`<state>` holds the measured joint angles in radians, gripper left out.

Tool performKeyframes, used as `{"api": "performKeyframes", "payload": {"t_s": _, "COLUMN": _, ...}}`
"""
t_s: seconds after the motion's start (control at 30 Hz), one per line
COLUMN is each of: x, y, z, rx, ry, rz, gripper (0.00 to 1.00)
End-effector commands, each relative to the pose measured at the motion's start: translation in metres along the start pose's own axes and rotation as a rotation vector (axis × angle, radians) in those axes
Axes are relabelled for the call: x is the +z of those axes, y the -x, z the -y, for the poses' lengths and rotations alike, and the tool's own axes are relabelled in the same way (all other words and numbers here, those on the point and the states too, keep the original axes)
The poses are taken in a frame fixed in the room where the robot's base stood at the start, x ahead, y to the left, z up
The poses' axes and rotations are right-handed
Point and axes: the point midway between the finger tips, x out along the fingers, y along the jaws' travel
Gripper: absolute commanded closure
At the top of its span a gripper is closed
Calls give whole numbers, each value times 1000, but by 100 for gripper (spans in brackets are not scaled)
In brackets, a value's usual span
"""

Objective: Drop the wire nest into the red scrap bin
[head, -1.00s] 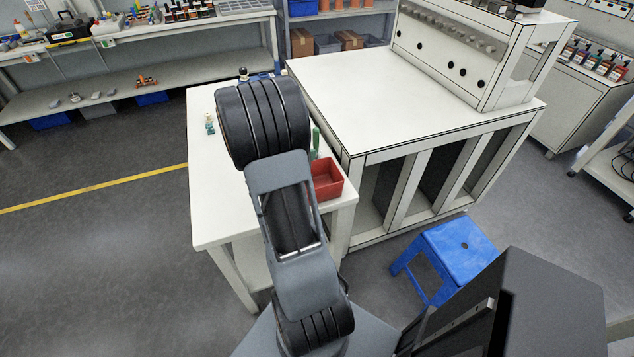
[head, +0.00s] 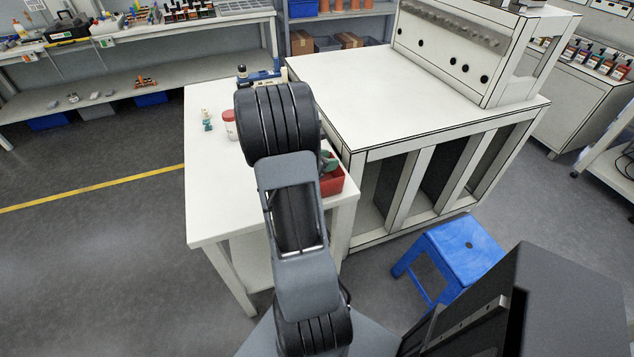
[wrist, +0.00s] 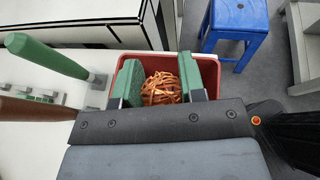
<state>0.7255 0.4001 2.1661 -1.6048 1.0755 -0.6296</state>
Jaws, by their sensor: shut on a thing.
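The wire nest (wrist: 161,90) is a tangled ball of orange-brown wire between the two green-padded fingers of my gripper (wrist: 160,78) in the wrist view. My gripper is shut on it. The red scrap bin (wrist: 206,62) shows around and below the fingers, so the nest is over the bin's opening. How high it is above the bin floor I cannot tell. In the head view the red bin (head: 331,185) sits at the white table's right edge, partly hidden by my arm. The nest is hidden there.
Green (wrist: 45,54) and brown (wrist: 38,110) tool handles stick up left of the bin. A red-lidded jar (head: 229,125) and a small green-and-tan item (head: 207,120) stand on the white table (head: 215,210). A blue stool (head: 458,250) stands on the floor at right.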

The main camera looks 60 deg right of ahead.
Motion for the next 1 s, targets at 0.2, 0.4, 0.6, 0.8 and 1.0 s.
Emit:
{"api": "performKeyframes", "payload": {"t_s": 0.2, "x": -7, "y": -3, "z": 0, "rx": 0, "ry": 0, "rz": 0, "gripper": 85}}
{"api": "performKeyframes", "payload": {"t_s": 0.4, "x": -6, "y": -3, "z": 0, "rx": 0, "ry": 0, "rz": 0, "gripper": 58}}
{"api": "performKeyframes", "payload": {"t_s": 0.6, "x": -6, "y": -3, "z": 0, "rx": 0, "ry": 0, "rz": 0, "gripper": 39}}
{"api": "performKeyframes", "payload": {"t_s": 0.8, "x": -6, "y": -3, "z": 0, "rx": 0, "ry": 0, "rz": 0, "gripper": 33}}
{"api": "performKeyframes", "payload": {"t_s": 1.0, "x": -6, "y": 4, "z": -1, "rx": 3, "ry": 0, "rz": 1, "gripper": 33}}
